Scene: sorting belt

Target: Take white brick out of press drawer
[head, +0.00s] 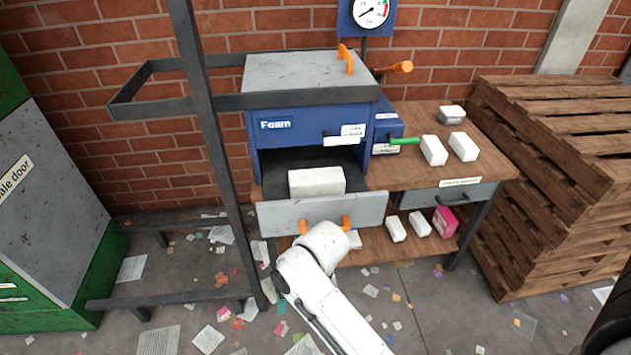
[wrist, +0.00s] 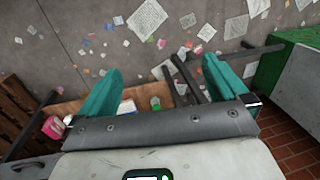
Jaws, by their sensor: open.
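The white brick (head: 317,181) lies in the open press drawer, behind its upright grey front panel (head: 372,211). The drawer sticks out below the blue press (head: 310,132), labelled "Foam". Two orange handle ends (head: 346,222) show on the panel. My white wrist is just in front of the panel and covers the handle's middle; my fingers are hidden there. In the wrist view my gripper (wrist: 160,66) has two teal fingers spread apart with nothing held between them. The brick is not visible in that view.
White bricks (head: 463,146) stand on the wooden bench (head: 415,180) at right. A pink box (head: 445,222) and white bricks are on its lower shelf. A dark metal frame (head: 215,130) stands left of the press. Pallets (head: 550,200) are stacked at right. Paper scraps litter the floor.

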